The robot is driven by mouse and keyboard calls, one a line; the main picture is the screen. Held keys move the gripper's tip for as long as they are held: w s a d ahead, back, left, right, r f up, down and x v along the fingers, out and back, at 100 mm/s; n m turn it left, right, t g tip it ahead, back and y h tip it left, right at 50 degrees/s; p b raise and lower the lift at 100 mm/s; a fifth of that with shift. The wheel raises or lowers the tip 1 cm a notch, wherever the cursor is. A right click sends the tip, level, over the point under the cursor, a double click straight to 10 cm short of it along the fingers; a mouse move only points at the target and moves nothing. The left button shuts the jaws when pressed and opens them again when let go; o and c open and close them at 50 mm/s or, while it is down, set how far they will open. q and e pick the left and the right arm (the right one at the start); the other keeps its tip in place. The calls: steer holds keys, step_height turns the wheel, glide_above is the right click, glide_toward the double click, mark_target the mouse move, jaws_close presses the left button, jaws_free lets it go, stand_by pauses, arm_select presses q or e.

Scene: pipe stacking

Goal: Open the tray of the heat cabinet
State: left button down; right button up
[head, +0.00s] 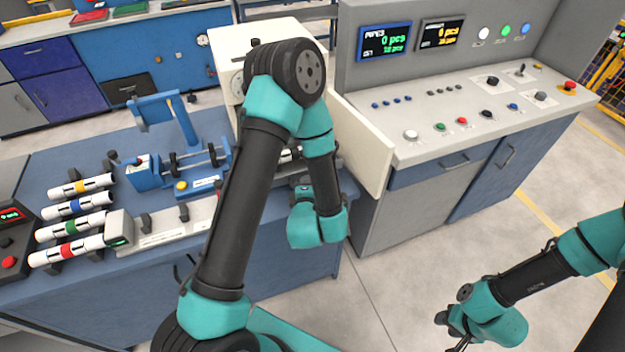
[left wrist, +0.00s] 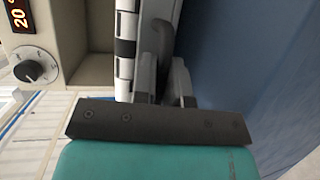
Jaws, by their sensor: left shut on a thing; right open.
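The heat cabinet (head: 280,35) is a cream box on the blue bench, largely hidden behind my left arm. Its cream door (head: 362,145) stands open on the right side. The tray (head: 330,160) shows at the cabinet front, partly covered by my arm. In the left wrist view, white pipe pieces with dark bands (left wrist: 125,50) lie along the tray, and a dark handle (left wrist: 164,45) is beside them. My left gripper (head: 300,187) is at the tray front, shut on the handle; its fingers (left wrist: 180,85) show in the wrist view. My right gripper (head: 450,322) is open, empty and away from the bench.
Several white pipes with coloured bands (head: 75,218) lie on the bench at left, near a blue clamp fixture (head: 150,170). A grey control console (head: 450,130) stands right of the open door. The cabinet knob (left wrist: 36,67) shows in the wrist view. Floor is clear in front.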

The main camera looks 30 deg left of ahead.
arm_select(q)
steer(key=c, duration=1.2)
jaws_free()
